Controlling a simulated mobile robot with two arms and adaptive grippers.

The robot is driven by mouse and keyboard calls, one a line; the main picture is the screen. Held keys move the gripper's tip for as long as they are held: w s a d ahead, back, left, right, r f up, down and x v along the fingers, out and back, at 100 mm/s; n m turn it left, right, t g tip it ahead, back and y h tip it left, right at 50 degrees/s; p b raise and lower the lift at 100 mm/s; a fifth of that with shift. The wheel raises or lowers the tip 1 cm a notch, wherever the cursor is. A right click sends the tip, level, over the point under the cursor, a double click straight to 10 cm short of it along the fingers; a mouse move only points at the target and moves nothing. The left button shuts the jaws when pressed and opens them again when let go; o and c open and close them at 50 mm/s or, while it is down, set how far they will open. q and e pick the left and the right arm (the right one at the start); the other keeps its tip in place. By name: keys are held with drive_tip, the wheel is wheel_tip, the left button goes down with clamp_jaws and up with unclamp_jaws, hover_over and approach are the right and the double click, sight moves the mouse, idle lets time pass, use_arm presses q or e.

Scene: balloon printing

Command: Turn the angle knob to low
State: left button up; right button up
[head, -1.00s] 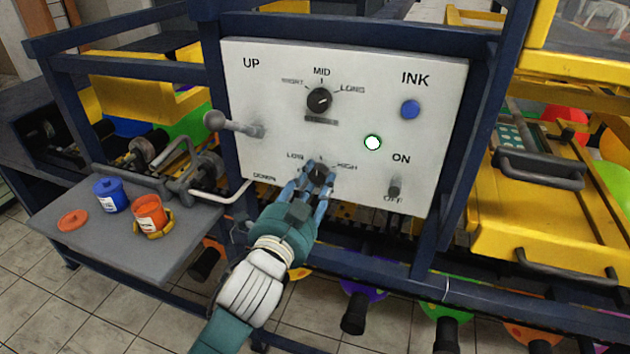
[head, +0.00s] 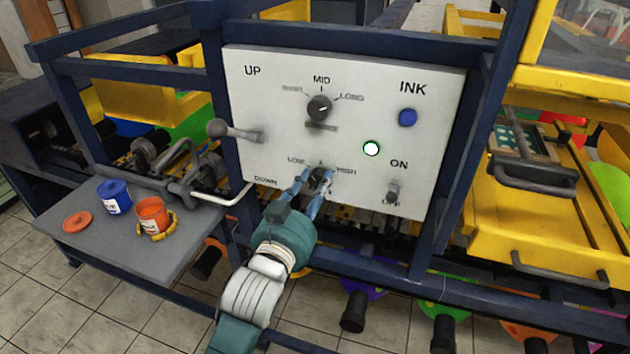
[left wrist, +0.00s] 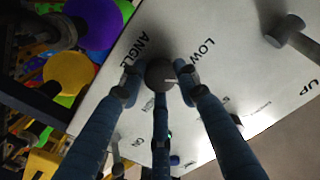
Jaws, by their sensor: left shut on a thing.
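The angle knob (head: 319,174) is a small dark round knob low on the white control panel (head: 290,110), between the LOW and HIGH labels. My left gripper (head: 317,180) is shut on it, with blue fingers on its sides. The fingers partly cover the knob in the head view. In the left wrist view the knob (left wrist: 160,73) sits between the fingertips, and its white pointer mark points to the right. The LOW label is up and right of the knob there. My right gripper is not in view.
Above is another dark knob (head: 320,108) marked MID. A lever (head: 235,131) sticks out at the panel's left. Ink pots (head: 153,216) stand on the grey shelf (head: 130,246).

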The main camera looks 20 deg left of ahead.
use_arm(q)
drive_tip(key=n, duration=0.1)
drive_tip(key=n+p, duration=0.1)
drive_tip(key=n, duration=0.1)
drive_tip(key=shift+f, duration=0.3)
drive_tip(key=shift+f+n+p, duration=0.1)
drive_tip(key=shift+n+p, duration=0.3)
drive_tip(key=shift+n, duration=0.4)
drive_tip(key=shift+f, duration=0.1)
drive_tip(key=o, duration=1.1)
drive_tip(key=shift+o, duration=0.2)
drive_tip(key=shift+r, duration=0.2)
drive_tip(key=shift+s, duration=0.1)
drive_tip(key=s, duration=1.1)
drive_tip(key=shift+s+a, duration=0.2)
drive_tip(key=shift+s, duration=0.15)
